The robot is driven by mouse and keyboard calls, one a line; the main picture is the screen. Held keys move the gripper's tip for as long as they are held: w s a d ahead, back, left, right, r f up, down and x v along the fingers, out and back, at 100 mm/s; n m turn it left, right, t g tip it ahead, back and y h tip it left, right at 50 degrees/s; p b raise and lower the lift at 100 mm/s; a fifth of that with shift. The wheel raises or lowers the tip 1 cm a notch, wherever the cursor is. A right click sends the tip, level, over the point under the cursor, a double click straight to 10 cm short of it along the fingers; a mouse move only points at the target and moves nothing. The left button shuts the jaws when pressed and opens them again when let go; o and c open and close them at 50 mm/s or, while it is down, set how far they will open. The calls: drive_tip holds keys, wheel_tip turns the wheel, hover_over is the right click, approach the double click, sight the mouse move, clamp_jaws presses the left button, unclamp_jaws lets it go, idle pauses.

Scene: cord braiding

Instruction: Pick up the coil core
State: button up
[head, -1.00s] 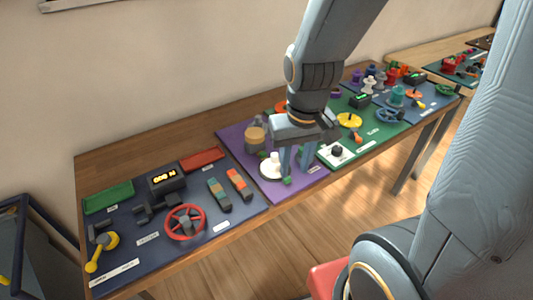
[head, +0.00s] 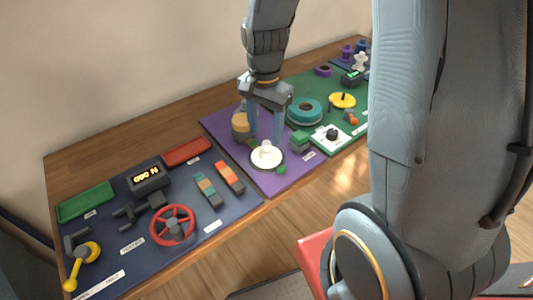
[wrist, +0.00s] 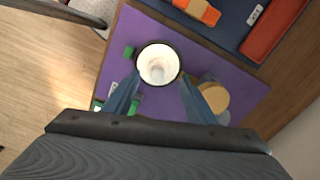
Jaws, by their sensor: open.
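A white piece with an upright knob on a round, dark-rimmed base (head: 266,158) stands on the purple mat (head: 285,184); I take it for the coil core. In the wrist view the white piece (wrist: 158,64) lies just ahead of and between the fingertips, seen from above. My gripper (head: 264,138) is open and points down, one finger on each side of it in the picture. In the wrist view the gripper (wrist: 160,78) holds nothing. Whether a finger touches the piece I cannot tell.
A tan-topped cylinder (head: 240,124) stands close behind the gripper; it also shows right of the fingers in the wrist view (wrist: 215,98). Green blocks (head: 299,141) sit to the right. A blue panel with a red wheel (head: 172,225) lies left. A teal ring (head: 304,110) is farther right.

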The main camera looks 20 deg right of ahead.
sight(267, 143)
drive_tip(key=shift+s+d+f+p, duration=0.1)
drive_tip(key=shift+f+p, duration=0.3)
drive_tip(key=shift+f, duration=1.15)
drive_tip(key=shift+s+d+f+p, duration=0.1)
drive_tip(key=shift+f+p, duration=0.25)
drive_tip(key=shift+f, duration=1.2)
drive_tip(key=c, duration=1.1)
